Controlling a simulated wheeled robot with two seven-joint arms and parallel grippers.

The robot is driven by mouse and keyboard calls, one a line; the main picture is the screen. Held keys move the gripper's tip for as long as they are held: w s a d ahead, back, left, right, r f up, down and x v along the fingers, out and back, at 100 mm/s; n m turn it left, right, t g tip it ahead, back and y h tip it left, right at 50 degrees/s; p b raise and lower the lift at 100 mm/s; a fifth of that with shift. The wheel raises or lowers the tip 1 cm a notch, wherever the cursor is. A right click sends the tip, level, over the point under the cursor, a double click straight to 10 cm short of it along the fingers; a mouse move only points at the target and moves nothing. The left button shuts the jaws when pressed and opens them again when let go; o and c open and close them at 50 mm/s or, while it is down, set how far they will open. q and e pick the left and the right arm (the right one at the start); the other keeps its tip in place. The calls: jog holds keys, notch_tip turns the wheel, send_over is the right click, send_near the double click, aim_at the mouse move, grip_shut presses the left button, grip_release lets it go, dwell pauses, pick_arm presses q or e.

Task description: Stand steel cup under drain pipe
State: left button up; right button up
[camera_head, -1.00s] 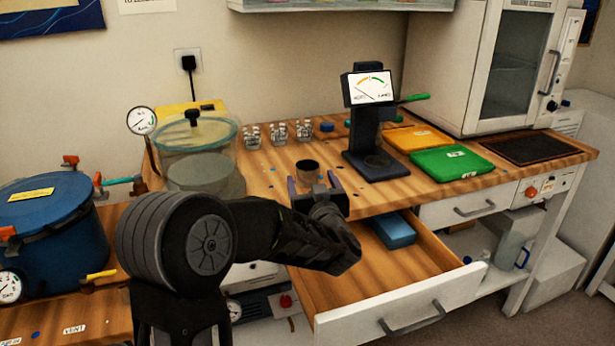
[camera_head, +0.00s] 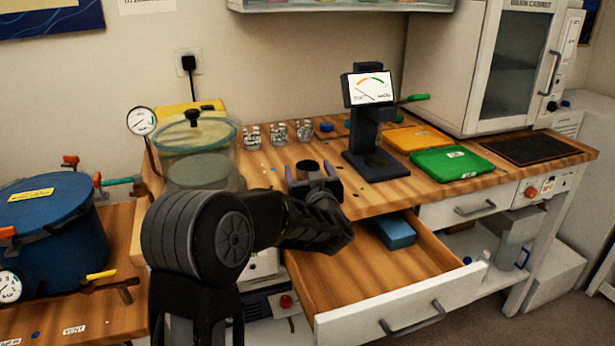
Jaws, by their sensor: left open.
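The steel cup (camera_head: 307,168) is small and dark-mouthed, and stands upright on the wooden bench near its front edge. My left gripper (camera_head: 309,179) is open, with one finger on each side of the cup; I cannot tell whether they touch it. The gripper hides the cup's lower part. A pipe with a yellow valve handle (camera_head: 102,274), apparently the drain pipe, sticks out at the lower right of the blue pot (camera_head: 52,231). Its open end (camera_head: 125,293) hangs over the lower wooden surface at left. My right gripper is not in view.
An open drawer (camera_head: 390,299) with a blue box (camera_head: 394,231) juts out below the bench. A glass-walled chamber (camera_head: 198,156) stands left of the cup, a dial stand (camera_head: 372,128) right of it. Several small glasses (camera_head: 278,133) stand behind.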

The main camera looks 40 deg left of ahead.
pick_arm(q)
jog(key=c, duration=1.6)
notch_tip(320, 180, up, 10)
jog(key=shift+p, duration=1.1)
